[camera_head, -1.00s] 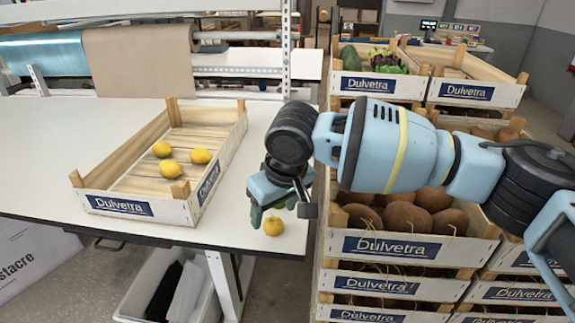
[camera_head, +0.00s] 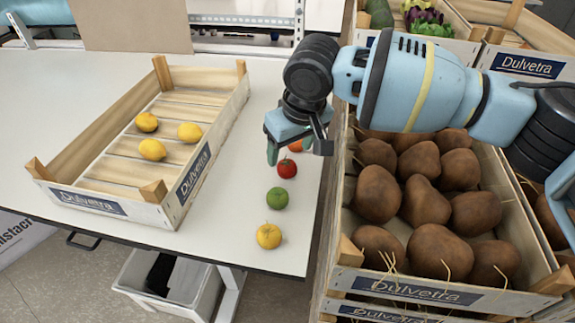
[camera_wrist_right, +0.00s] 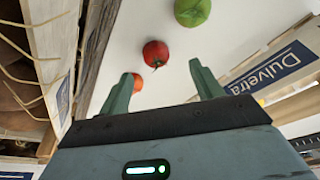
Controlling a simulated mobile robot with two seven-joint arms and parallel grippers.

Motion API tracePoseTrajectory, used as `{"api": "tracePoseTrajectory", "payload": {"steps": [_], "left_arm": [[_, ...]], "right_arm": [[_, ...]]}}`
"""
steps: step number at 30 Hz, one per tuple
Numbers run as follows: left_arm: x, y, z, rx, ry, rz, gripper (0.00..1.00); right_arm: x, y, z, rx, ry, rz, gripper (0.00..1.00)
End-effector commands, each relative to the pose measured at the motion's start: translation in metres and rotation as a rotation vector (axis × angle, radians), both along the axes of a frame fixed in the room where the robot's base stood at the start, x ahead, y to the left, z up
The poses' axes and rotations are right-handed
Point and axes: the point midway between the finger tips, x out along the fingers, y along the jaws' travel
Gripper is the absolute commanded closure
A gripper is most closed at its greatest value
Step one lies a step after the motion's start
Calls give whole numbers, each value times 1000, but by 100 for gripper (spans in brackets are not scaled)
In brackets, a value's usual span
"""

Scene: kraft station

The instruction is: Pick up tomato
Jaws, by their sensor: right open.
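The red tomato (camera_head: 287,168) lies on the white table, right of the wooden crate. It also shows in the right wrist view (camera_wrist_right: 155,53), just beyond the fingertips and between their lines. My right gripper (camera_head: 298,150) hangs over the table at the tomato's far side. In the wrist view the right gripper (camera_wrist_right: 161,72) is open, with nothing between its fingers. An orange-red fruit (camera_head: 296,145) lies behind the tomato, partly hidden by the gripper. My left gripper is not in view.
A green lime (camera_head: 277,198) and a yellow fruit (camera_head: 268,236) lie in front of the tomato. A low Dulvetra crate (camera_head: 205,140) with 3 lemons stands to the left. A crate of brown produce (camera_head: 345,255) stands right of the table. White table (camera_head: 240,225) shows around the fruit.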

Motion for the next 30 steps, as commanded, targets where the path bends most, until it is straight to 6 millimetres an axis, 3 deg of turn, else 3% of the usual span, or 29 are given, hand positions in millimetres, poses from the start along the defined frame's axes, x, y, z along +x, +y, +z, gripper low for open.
{"api": "tracePoseTrajectory", "payload": {"steps": [3, 11, 21, 30], "left_arm": [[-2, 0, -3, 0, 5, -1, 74], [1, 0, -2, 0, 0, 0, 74], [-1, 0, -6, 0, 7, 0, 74], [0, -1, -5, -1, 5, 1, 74]], "right_arm": [[3, 2, -14, -2, 2, 0, 35], [7, 2, -23, -2, 1, -1, 35], [19, 6, -63, -2, 1, 0, 35], [20, 6, -66, -1, -1, 0, 36]]}}
